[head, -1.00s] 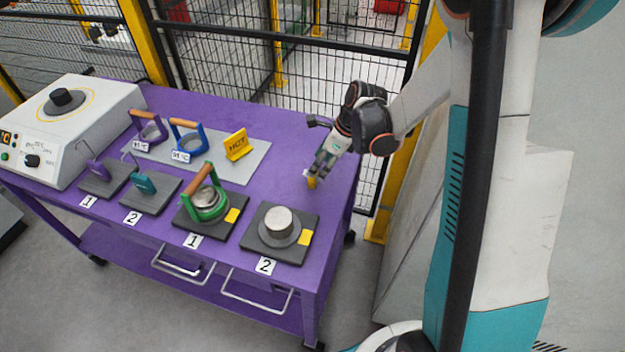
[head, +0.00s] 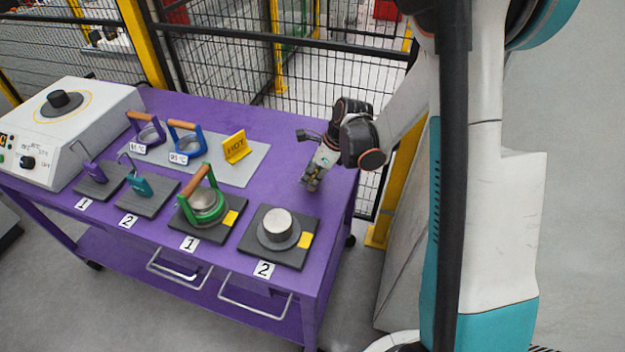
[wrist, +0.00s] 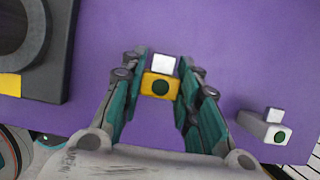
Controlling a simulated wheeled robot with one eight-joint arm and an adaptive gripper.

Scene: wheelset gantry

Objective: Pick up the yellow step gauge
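A similar grey gauge (wrist: 265,125) stands to the right in the wrist view. A dark plate (head: 304,258) with a metal cylinder (head: 277,226) lies nearer the front. A yellow HOT sign (head: 235,147) stands left of my gripper. A mesh fence (head: 300,80) runs behind the table.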

